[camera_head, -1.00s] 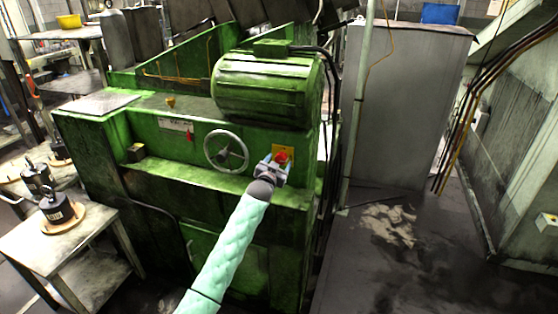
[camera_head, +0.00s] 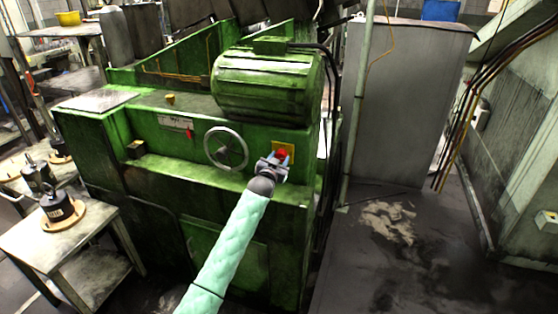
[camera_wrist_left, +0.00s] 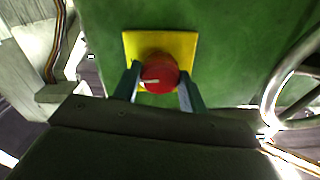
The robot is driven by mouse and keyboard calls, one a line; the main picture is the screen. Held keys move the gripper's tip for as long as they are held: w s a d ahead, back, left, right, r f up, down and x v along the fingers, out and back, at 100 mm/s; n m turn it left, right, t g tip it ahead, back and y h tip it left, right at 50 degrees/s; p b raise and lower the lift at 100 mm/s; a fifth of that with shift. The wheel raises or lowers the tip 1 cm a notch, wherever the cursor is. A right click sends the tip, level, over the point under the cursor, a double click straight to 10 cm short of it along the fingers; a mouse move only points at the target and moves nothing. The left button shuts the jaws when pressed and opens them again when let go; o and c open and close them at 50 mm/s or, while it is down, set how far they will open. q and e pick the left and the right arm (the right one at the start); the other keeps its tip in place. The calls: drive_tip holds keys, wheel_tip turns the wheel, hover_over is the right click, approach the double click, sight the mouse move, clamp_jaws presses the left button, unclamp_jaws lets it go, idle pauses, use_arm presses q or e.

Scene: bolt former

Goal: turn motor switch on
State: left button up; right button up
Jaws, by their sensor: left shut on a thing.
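The motor switch is a red round knob (camera_wrist_left: 159,74) on a yellow square plate (camera_wrist_left: 182,46), fixed to the front of the green machine. In the head view the red knob (camera_head: 282,156) sits below the big green motor, with the yellow plate (camera_head: 290,149) partly showing behind it. My left gripper (camera_head: 276,160) reaches up to the knob. In the left wrist view the fingers of my left gripper (camera_wrist_left: 159,82) stand on both sides of the knob and are shut on it. A pale mark shows on the knob's face. My right gripper is in neither view.
A handwheel (camera_head: 226,149) sticks out just left of the switch. A small red lever (camera_head: 190,133) is further left. The green motor (camera_head: 268,86) overhangs above. A side table (camera_head: 60,243) with black weights stands at left. The floor at right is clear.

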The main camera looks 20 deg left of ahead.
use_arm(q)
drive_tip(key=shift+n, duration=1.8)
drive_tip(key=n, duration=0.2)
drive_tip(key=shift+n, duration=1.3)
drive_tip(key=n, duration=0.2)
drive_tip(key=shift+n, duration=0.3)
drive_tip(key=shift+r+n, duration=0.1)
drive_tip(key=shift+n, duration=2)
drive_tip(key=shift+n+p, duration=0.45)
drive_tip(key=shift+n, duration=0.65)
drive_tip(key=o, duration=0.9)
drive_tip(key=shift+c, duration=0.2)
drive_tip(key=shift+o, duration=0.6)
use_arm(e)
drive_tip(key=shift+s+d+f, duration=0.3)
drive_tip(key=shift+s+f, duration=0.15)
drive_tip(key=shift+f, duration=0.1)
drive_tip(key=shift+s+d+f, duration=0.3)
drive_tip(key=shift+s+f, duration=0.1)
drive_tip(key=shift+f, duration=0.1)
